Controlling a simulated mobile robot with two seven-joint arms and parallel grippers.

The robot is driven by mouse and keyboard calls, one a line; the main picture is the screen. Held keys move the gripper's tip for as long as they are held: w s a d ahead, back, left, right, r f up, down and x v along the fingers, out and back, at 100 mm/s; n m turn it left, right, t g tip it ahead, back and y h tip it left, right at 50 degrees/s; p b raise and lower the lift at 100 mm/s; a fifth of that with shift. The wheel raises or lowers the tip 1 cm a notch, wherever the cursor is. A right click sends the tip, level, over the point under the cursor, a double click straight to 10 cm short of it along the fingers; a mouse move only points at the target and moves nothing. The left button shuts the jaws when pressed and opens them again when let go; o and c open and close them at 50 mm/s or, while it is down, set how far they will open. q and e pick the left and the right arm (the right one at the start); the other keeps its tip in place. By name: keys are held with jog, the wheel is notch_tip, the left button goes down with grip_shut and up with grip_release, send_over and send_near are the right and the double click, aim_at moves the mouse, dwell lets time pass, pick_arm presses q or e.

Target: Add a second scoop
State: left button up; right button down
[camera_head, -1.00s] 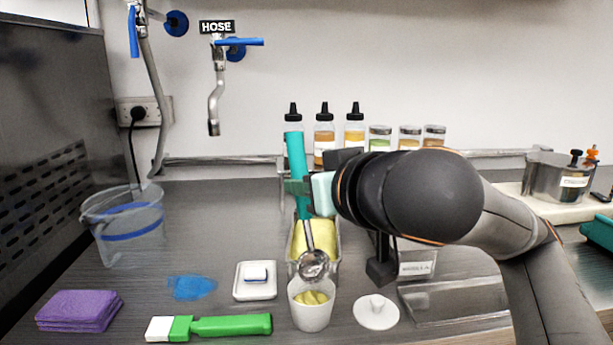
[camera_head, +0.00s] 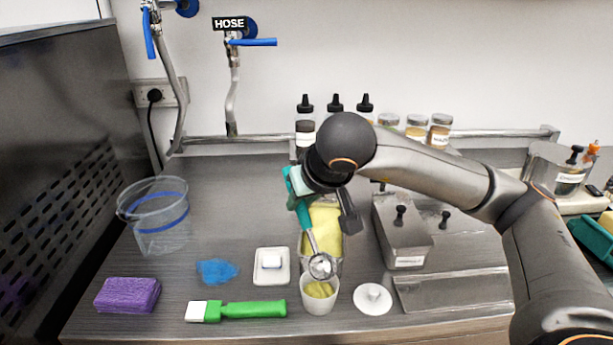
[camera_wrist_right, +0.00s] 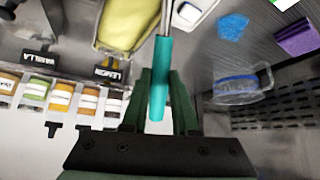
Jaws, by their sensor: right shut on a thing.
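My right gripper (camera_head: 299,194) is shut on the teal handle of a scoop (camera_head: 304,217). In the right wrist view the teal handle (camera_wrist_right: 160,80) lies between the green fingers (camera_wrist_right: 165,105). The metal scoop head (camera_head: 321,266) hangs at the mouth of a white cup (camera_head: 319,299); I cannot tell whether they touch. Yellow ice cream (camera_head: 318,289) shows inside the cup. Behind the cup is a metal pan (camera_head: 336,266) of yellow ice cream, which also shows in the wrist view (camera_wrist_right: 125,25). What the scoop's bowl holds is unclear. My left gripper is not in view.
A white lid (camera_head: 373,298) lies right of the cup. A green-handled spatula (camera_head: 253,309), a small white dish (camera_head: 271,278), a blue cloth (camera_head: 217,271) and purple sponges (camera_head: 127,295) lie left. A clear bucket (camera_head: 158,218) stands behind them. Lidded metal containers (camera_head: 402,240) stand right.

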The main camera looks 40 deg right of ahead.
jog(key=shift+w+d+f+g+y+p, duration=0.15)
jog(key=shift+w+f+g+p, duration=0.4)
jog(key=shift+g+p, duration=0.6)
jog(key=shift+w+d+f+g+y+p, duration=0.1)
jog(key=shift+w+f+g+y+p, duration=0.2)
jog(key=shift+w+g+p, duration=0.85)
jog(key=shift+w+d+f+g+y+p, duration=0.15)
jog(key=shift+f+g+p, duration=0.45)
jog(key=shift+p, duration=1.05)
jog(key=shift+r, duration=0.15)
